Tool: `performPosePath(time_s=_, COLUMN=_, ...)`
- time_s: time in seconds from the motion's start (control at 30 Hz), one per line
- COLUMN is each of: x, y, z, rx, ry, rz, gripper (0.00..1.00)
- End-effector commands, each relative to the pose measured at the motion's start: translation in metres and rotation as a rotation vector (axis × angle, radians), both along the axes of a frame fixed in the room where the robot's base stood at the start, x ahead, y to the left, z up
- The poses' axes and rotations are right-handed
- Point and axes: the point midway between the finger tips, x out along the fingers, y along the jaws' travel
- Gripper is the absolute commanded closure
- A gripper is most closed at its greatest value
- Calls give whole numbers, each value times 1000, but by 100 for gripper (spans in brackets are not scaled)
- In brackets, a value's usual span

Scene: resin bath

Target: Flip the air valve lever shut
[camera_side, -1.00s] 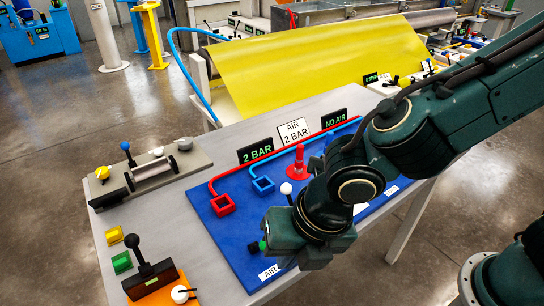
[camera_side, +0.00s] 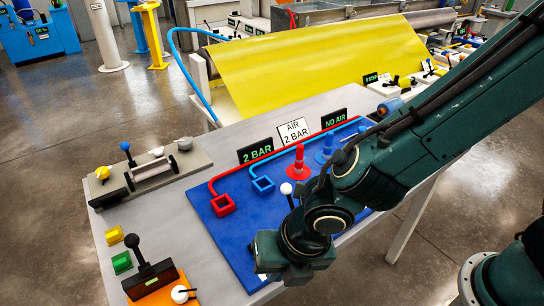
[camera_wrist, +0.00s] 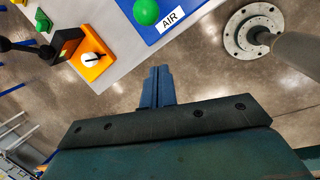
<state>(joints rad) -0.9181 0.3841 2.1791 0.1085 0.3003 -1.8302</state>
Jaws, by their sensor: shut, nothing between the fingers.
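The green ball knob (camera_wrist: 146,12), which looks like the air valve lever's, is at the top edge of the wrist view, beside the white AIR label (camera_wrist: 170,17) on the blue board (camera_wrist: 190,16). Most of the lever is out of frame, so its angle cannot be told. In the side view my gripper (camera_side: 282,262) is at the board's front edge and hides the knob and most of the label. In the wrist view my gripper's fingers (camera_wrist: 158,72) are shut and empty, apart from the knob, with floor behind them.
A white-knobbed lever (camera_side: 287,189), a red cone (camera_side: 299,163) and a blue cone (camera_side: 325,147) stand on the board near my arm. Signs behind read 2 BAR (camera_side: 255,151), AIR 2 BAR (camera_side: 294,131) and NO AIR (camera_side: 334,119). An orange-based switch (camera_wrist: 92,58) lies left.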

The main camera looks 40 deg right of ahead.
Motion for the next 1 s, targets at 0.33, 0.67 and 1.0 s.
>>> performPosePath(time_s=0.33, x=10, y=6, z=-39, rx=-1, ry=2, rz=-1, gripper=100)
performPosePath(time_s=0.67, x=36, y=-10, z=-21, rx=2, ry=-1, rz=-3, gripper=100)
performPosePath(time_s=1.0, x=40, y=-13, z=-19, rx=1, ry=0, rz=0, gripper=100)
